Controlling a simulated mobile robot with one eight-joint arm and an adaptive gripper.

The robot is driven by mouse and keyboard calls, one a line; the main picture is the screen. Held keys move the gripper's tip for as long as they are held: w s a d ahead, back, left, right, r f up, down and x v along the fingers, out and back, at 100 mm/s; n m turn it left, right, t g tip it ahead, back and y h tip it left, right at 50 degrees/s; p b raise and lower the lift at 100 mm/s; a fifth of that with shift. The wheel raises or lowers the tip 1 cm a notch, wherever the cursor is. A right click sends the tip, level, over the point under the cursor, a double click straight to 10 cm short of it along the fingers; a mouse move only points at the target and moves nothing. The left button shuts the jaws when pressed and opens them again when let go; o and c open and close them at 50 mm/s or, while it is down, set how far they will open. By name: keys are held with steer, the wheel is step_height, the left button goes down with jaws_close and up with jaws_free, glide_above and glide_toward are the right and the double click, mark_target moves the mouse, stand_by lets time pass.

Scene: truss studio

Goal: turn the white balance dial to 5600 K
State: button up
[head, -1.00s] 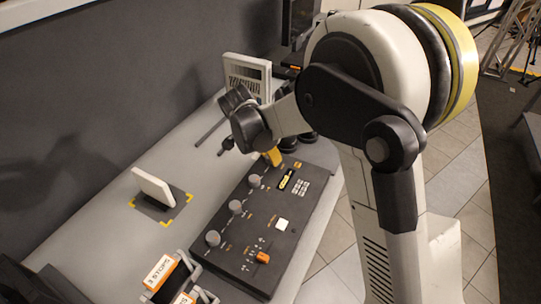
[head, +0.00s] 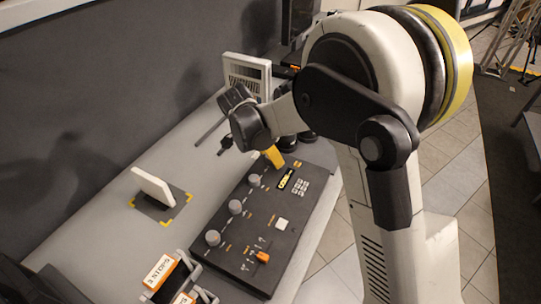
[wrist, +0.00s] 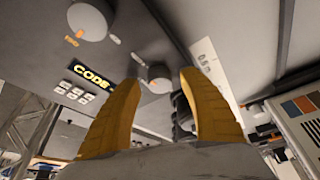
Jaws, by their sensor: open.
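The control panel (head: 262,222) lies along the right edge of the grey bench. Three grey dials stand in a row on it: near (head: 213,238), middle (head: 235,206) and far (head: 254,180). Their labels are too small to read, so I cannot tell which sets white balance. My gripper (head: 273,157), with yellow fingers, is over the panel's far end, beyond the far dial. In the wrist view my gripper (wrist: 156,84) is open, and a round grey knob (wrist: 157,80) shows between its fingertips. I cannot tell whether they touch it. A larger dial (wrist: 88,20) is at upper left.
A lit CODE display (head: 286,178) and a keypad (head: 300,187) are on the panel. An orange switch (head: 262,257) is near its front. A white card (head: 153,187) stands on a marked mat to the left. A white-framed chart (head: 247,76) stands behind the gripper.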

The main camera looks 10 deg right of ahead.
steer(key=v, duration=1.2)
steer(key=s+d+r+n+t+y, duration=0.2)
steer(key=s+d+r+n, duration=0.4)
steer(key=s+d, duration=0.4)
steer(key=s+d+f+n+t+y, duration=0.1)
steer(key=s+d+n, duration=0.4)
steer(key=s, duration=0.7)
steer(key=shift+s+d+f+n+t+y, duration=0.2)
steer(key=shift+d+f+n+t+y, duration=0.3)
steer(key=shift+f+t, duration=0.45)
